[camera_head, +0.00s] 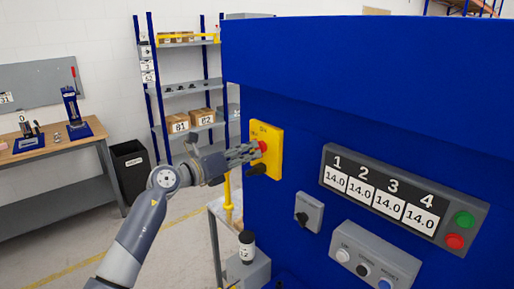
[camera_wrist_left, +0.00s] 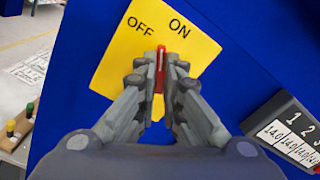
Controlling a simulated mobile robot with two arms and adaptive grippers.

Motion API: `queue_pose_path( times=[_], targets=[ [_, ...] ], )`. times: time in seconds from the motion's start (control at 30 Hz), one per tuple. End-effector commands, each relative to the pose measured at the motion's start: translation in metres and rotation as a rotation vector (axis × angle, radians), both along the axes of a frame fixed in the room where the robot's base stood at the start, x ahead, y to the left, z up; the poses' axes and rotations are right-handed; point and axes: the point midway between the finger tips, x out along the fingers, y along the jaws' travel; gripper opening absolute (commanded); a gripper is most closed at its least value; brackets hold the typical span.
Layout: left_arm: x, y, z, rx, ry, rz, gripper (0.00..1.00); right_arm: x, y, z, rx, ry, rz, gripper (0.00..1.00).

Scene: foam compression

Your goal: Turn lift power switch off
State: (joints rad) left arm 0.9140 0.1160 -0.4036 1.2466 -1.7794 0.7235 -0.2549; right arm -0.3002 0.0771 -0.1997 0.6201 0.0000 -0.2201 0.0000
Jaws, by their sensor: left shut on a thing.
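The lift power switch is a yellow plate (camera_head: 274,158) on the blue machine, with a red handle (camera_head: 263,146) on it. In the left wrist view the plate (camera_wrist_left: 112,68) reads OFF at the upper left and ON at the upper right. The red handle (camera_wrist_left: 161,64) stands between the fingertips, its top pointing up between the two words; I cannot tell which setting it is on. My left gripper (camera_head: 258,149) reaches the plate from the left and is shut on the handle; it also shows in the left wrist view (camera_wrist_left: 160,75). My right gripper is out of view.
The blue machine (camera_head: 370,80) fills the right. It carries a numbered display (camera_head: 380,190) with green and red buttons, a grey rotary switch box (camera_head: 309,212) and a button box (camera_head: 370,258). Shelves (camera_head: 185,90), a bin (camera_head: 131,168) and a workbench (camera_head: 60,150) stand behind.

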Motion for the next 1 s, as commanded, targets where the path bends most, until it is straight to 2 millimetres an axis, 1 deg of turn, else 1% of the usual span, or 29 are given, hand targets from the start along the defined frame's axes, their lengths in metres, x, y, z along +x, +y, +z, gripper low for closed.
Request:
queue_pose_path(
  times=[0.37,0.4,0.6,0.7,1.0],
  targets=[
    [0.0,0.001,0.002,-0.064,0.09,0.002,0.0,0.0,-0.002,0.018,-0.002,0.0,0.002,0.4],
    [0.001,0.001,0.0,-0.099,0.138,0.002,0.0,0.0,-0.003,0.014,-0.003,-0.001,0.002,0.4],
    [0.0,0.001,0.0,-0.247,0.341,0.002,0.0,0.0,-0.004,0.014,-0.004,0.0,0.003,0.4],
    [0.0,0.0,0.0,-0.292,0.402,0.002,0.0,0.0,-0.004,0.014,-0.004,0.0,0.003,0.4],
    [0.0,0.0,0.0,-0.309,0.426,0.001,0.0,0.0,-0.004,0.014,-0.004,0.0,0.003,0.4]
  ],
)
